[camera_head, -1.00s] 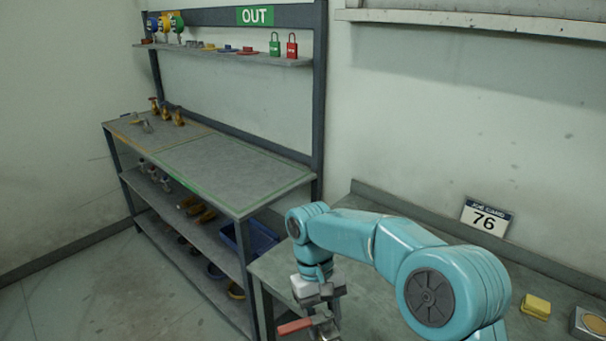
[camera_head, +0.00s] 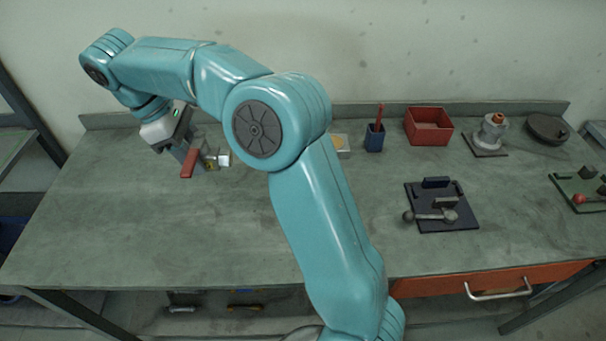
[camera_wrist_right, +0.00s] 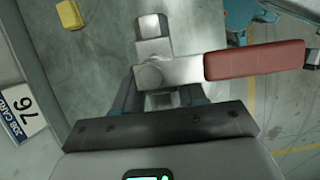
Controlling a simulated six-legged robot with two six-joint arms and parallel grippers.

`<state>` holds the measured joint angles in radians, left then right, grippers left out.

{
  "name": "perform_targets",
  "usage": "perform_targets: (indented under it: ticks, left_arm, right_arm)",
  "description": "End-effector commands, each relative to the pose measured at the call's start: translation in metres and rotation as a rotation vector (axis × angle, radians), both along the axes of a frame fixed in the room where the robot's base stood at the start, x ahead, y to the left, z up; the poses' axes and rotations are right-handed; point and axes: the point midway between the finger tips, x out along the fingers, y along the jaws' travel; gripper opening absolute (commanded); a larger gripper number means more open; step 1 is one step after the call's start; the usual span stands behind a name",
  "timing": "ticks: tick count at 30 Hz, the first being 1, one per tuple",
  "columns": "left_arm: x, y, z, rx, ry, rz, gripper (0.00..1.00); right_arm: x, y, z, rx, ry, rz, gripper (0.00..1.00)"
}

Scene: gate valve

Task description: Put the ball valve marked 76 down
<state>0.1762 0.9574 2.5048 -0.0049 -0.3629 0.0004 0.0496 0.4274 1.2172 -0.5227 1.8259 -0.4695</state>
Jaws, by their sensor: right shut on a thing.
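The ball valve (camera_head: 213,160), with a metal body and a red lever handle, is held by my right gripper (camera_head: 188,150) over the left part of the grey-green workbench (camera_head: 110,220). In the right wrist view the valve (camera_wrist_right: 160,72) is between the fingers of the gripper (camera_wrist_right: 160,98), its red handle pointing right. A gap to the bench top is hard to judge. The white and blue job card (camera_wrist_right: 20,112) reading 76 shows at the left of the wrist view. My left gripper is not in view.
A yellow block (camera_wrist_right: 70,14) is near the card. To the right on the bench are a blue pen holder (camera_head: 375,138), a red bin (camera_head: 428,127), a dark mat (camera_head: 465,215) with a metal part, and a green mat (camera_head: 585,197). The left and front-left bench top is clear.

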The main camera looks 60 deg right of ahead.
Motion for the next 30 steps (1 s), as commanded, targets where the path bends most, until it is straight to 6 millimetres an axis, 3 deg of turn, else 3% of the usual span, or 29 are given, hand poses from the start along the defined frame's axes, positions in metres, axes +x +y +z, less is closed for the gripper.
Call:
perform_targets:
  ticks: [6,10,24,30]
  left_arm:
    - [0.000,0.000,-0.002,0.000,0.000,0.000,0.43]
    - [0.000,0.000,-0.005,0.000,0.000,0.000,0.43]
    - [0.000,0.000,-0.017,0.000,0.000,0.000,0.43]
    - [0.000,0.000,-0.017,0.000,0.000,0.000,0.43]
  right_arm:
    - [-0.009,-0.011,0.012,-0.001,0.012,0.045,0.00]
    - [-0.008,-0.010,0.001,-0.002,0.014,0.043,0.00]
    - [-0.009,-0.013,-0.121,-0.001,0.015,0.042,0.00]
    - [-0.009,-0.014,-0.145,-0.002,0.011,0.043,0.00]
